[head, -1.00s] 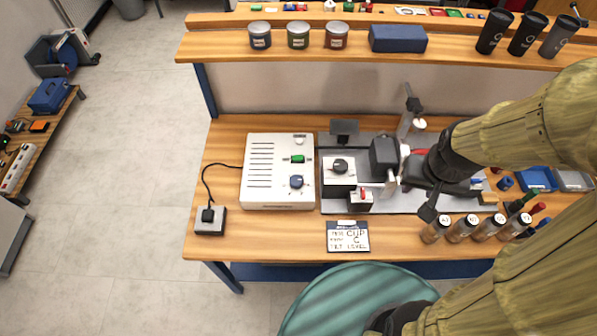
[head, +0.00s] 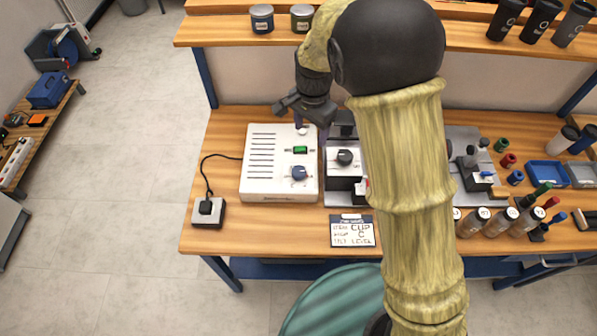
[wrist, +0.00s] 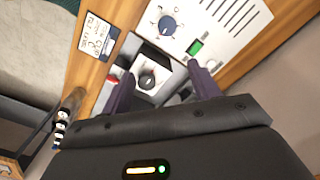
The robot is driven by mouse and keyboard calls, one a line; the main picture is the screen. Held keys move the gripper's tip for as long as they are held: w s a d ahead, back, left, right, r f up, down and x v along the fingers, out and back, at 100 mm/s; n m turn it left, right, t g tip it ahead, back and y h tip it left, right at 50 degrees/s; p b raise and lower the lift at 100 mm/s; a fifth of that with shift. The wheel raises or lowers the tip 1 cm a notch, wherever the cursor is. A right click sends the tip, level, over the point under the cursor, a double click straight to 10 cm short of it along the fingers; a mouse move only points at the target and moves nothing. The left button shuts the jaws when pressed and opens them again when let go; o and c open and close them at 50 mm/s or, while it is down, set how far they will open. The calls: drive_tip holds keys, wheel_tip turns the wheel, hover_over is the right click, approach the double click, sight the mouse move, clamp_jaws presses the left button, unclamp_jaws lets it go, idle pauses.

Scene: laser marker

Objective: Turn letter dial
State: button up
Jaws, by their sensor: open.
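A black dial (head: 345,157) sits on a white face of the machine right of the white control box. In the wrist view the black dial (wrist: 148,82) shows between my fingers, lower than them. A blue dial (head: 299,173) is on the white control box (head: 262,165); the blue dial (wrist: 167,26) also shows near the top of the wrist view. Markings around both dials are too small to read surely. My gripper (head: 312,133) is open and empty above the box's back right; in the wrist view its fingers (wrist: 161,85) are spread apart.
A card (head: 352,231) reading "CUP" and "C" lies at the bench's front. A red part (wrist: 113,82) sits beside the black dial. Bottles (head: 500,222) stand right; a shelf (head: 240,32) runs behind.

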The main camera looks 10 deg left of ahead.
sight(299, 170)
drive_tip(key=a, duration=0.1)
drive_tip(key=a+f, duration=0.1)
drive_tip(key=a, duration=0.1)
drive_tip(key=shift+s+m, duration=0.15)
drive_tip(key=shift+m, duration=0.15)
wheel_tip(299, 170, down, 17)
drive_tip(key=p, duration=0.3)
drive_tip(key=shift+f, duration=0.2)
drive_tip(key=c, duration=1)
